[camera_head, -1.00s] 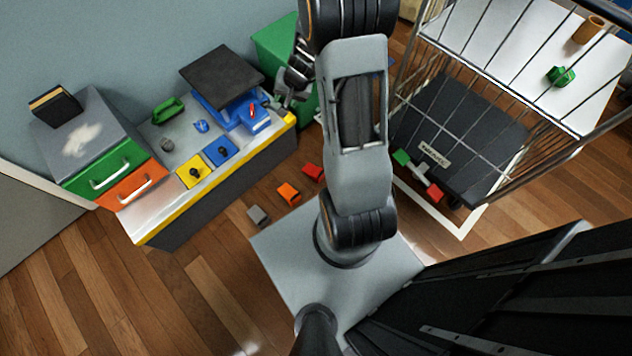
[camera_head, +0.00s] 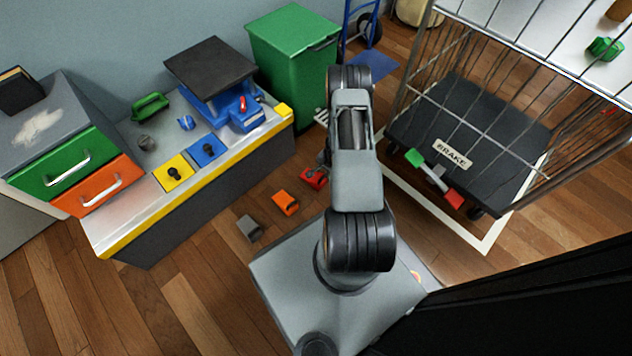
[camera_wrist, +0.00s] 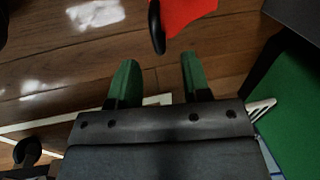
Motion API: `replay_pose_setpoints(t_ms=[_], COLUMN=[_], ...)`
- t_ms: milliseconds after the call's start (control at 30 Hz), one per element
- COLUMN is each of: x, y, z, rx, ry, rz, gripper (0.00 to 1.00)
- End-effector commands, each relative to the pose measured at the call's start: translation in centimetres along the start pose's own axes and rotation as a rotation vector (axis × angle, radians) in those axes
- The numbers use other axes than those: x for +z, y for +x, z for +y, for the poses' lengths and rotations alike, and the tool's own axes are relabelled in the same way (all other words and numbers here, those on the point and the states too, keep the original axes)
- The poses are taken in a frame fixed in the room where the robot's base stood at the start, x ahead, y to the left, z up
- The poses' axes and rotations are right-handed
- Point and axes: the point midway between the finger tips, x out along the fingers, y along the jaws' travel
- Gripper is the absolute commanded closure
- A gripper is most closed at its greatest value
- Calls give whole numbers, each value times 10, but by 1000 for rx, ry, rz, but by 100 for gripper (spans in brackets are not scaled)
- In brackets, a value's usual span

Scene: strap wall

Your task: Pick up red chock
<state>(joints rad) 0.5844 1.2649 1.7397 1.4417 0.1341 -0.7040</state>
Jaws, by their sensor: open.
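The red chock (camera_head: 313,178) lies on the wooden floor, just left of my arm in the head view, partly hidden by it. In the wrist view the red chock (camera_wrist: 186,14) shows at the top edge, cut off by the frame, with a dark curved part beside it. My gripper (camera_wrist: 158,72) has two green-tipped fingers spread apart with bare floor between them. The chock is beyond the fingertips, mostly toward the right finger, and not between them. In the head view my gripper is largely hidden behind my arm.
An orange chock (camera_head: 286,203) and a grey chock (camera_head: 249,228) lie nearby on the floor. A workbench (camera_head: 200,195) stands left, a green bin (camera_head: 290,60) behind. A wire cage cart with a brake bar (camera_head: 433,177) stands right.

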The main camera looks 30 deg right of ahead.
Motion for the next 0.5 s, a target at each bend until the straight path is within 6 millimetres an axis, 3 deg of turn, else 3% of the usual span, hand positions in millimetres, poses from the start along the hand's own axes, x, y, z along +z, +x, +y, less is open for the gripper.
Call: replay_pose_setpoints(t_ms=[100, 500], x=[0, 0], y=[17, 38], z=[0, 1], rx=[0, -1], ry=[0, 0], rz=[0, 0], gripper=[56, 56])
